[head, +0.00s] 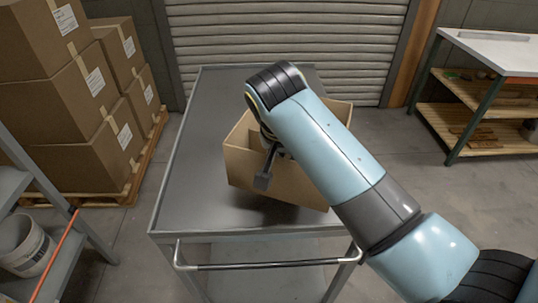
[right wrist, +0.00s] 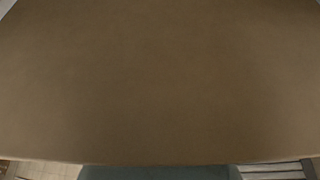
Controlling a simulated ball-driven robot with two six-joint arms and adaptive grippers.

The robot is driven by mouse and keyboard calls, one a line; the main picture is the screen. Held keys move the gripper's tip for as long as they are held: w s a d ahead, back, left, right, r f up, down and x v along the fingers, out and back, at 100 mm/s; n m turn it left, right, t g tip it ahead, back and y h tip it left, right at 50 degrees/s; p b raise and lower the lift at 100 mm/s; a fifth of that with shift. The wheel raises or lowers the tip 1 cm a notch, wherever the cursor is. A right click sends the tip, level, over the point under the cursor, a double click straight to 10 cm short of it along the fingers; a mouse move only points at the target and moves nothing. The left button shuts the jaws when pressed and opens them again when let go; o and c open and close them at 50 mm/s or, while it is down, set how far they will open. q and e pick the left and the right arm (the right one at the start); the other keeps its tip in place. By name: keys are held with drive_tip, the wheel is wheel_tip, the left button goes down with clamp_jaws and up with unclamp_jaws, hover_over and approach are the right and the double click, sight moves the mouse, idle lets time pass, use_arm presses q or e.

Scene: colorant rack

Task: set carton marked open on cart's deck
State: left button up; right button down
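The carton (head: 240,167) is an open-topped brown cardboard box over the middle of the cart's deck (head: 187,208). A dark shadow lies under its near side; I cannot tell whether it touches the deck. No marking on it is readable. My right gripper (head: 267,168) is at the carton's near wall, with one dark finger in front of that wall. Its other finger is hidden behind my arm, so its grip is unclear. In the right wrist view, brown cardboard (right wrist: 160,80) fills nearly everything, very close. My left gripper is not in view.
The cart's push handle (head: 265,265) is at the near end. Stacked boxes (head: 75,100) stand on a pallet at left. A shelf with a white bucket (head: 24,247) is at lower left. A workbench (head: 490,50) stands at right. The deck is bare left of the carton.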

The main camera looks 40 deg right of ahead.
drive_tip(key=w+f, duration=0.2)
drive_tip(key=w, duration=0.1)
drive_tip(key=w+f, duration=0.1)
drive_tip(key=w, duration=0.1)
drive_tip(key=shift+w+a+f, duration=0.1)
drive_tip(key=shift+w+a, duration=0.05)
drive_tip(key=shift+f, duration=2)
drive_tip(key=c, duration=1.5)
unclamp_jaws()
